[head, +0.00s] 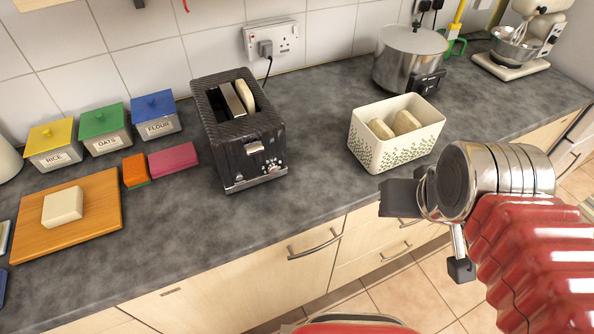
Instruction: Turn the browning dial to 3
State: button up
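A black toaster (240,130) stands on the grey counter, left of the picture's middle. A slice of bread (245,97) shows in its right slot; the left slot looks empty. Its front carries a silver lever (255,147) and, low down, small controls with a dial (270,168). The dial's setting is too small to read. My gripper (424,232) is at the right, in front of the counter edge and well apart from the toaster. Its two dark fingers are spread apart with nothing between them.
A white patterned bin (397,152) with bread stands right of the toaster. A steel pot (408,58) and a mixer (515,45) are behind. Canisters (105,130), sponges (173,160) and a wooden board (98,222) lie left. The counter before the toaster is clear.

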aim_at(273, 168)
jog(key=z, duration=0.2)
jog(key=k, duration=1.95)
jog(key=u, duration=0.45)
jog(key=i, duration=1)
jog(key=u, duration=0.05)
